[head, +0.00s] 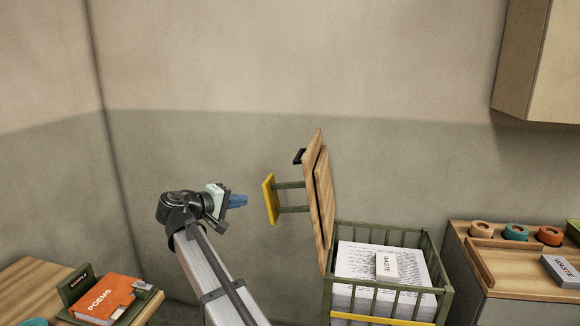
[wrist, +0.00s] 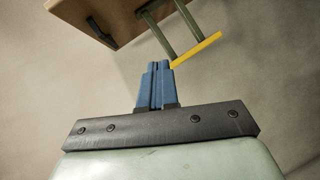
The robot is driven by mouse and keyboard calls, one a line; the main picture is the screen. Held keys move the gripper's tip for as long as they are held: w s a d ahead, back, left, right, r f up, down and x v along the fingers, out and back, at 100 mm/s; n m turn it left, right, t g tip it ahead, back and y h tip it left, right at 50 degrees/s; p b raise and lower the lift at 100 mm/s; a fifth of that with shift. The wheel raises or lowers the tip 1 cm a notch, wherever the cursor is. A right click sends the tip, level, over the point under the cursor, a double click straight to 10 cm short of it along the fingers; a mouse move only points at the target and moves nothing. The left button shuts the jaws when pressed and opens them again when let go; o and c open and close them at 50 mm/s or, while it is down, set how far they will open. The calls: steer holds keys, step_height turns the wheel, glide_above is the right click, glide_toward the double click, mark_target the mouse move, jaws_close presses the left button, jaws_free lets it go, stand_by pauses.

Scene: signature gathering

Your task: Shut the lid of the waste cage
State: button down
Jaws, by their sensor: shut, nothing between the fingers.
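The waste cage (head: 437,262) is a green barred box at the lower right of the head view, holding stacks of printed paper. Its wooden lid (head: 313,195) stands open, nearly upright, at the cage's left side. A yellow handle bar (head: 269,199) sticks out to the left from the lid on two green rods. My gripper (head: 243,200) is shut and empty, its blue fingers pointing right, just left of the yellow bar. In the wrist view the blue fingertips (wrist: 156,66) are close to the yellow bar (wrist: 196,50), with the lid (wrist: 118,14) beyond. Whether they touch is unclear.
A wooden table (head: 38,285) with an orange POEMS book (head: 104,298) is at the lower left. A wall cabinet (head: 540,65) hangs at the upper right.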

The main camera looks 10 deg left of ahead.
step_height(320, 180, up, 8)
steer(key=s+d+t+h, duration=0.1)
steer(key=d+h, duration=0.2)
steer(key=h, duration=0.3)
steer(key=s+d+x, duration=0.2)
steer(key=x, duration=1)
steer(key=shift+d+r, duration=0.25)
steer(key=shift+r, duration=0.05)
steer(key=shift+w, duration=0.15)
